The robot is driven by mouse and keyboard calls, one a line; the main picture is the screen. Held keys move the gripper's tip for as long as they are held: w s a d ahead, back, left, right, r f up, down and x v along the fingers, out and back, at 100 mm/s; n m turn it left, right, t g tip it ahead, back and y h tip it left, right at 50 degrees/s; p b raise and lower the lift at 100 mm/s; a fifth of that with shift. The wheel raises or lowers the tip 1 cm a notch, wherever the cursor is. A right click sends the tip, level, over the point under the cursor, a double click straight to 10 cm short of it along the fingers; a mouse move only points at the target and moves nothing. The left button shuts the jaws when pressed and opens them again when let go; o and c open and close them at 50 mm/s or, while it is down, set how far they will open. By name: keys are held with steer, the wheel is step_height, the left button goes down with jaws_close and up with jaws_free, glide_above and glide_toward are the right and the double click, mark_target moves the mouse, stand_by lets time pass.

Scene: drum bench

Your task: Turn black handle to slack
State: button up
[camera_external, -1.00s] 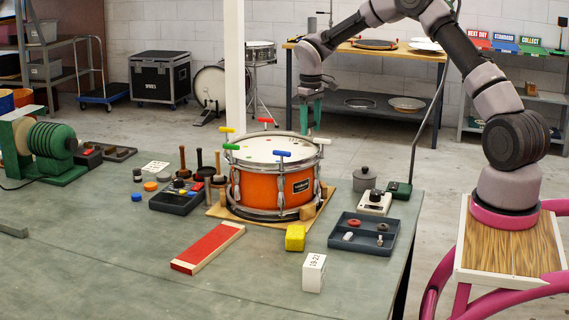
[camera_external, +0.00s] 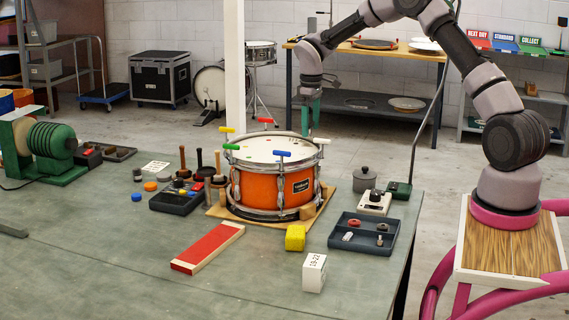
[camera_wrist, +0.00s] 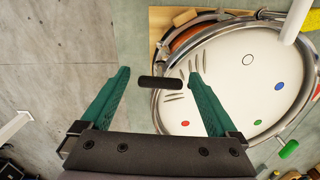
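The orange drum (camera_external: 272,187) stands on a wooden base on the bench, with coloured T-handles around its rim. It also shows from above in the wrist view (camera_wrist: 235,75). The black handle (camera_wrist: 160,83) lies crosswise at the drum's rim in the wrist view, beside several short dark lines on the drumhead. In the external view my gripper (camera_external: 311,120) hangs above the drum's far right side; I cannot make out the black handle there.
A blue handle (camera_external: 282,153), a green handle (camera_external: 231,146) and a red handle (camera_external: 266,120) stand at the rim. A lidded pot (camera_external: 364,180), a thin lamp post (camera_external: 424,125) and a parts tray (camera_external: 385,243) are right of the drum.

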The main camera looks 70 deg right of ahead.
mark_target(310, 123)
step_height(310, 123, up, 11)
stand_by(0.6)
stand_by(0.3)
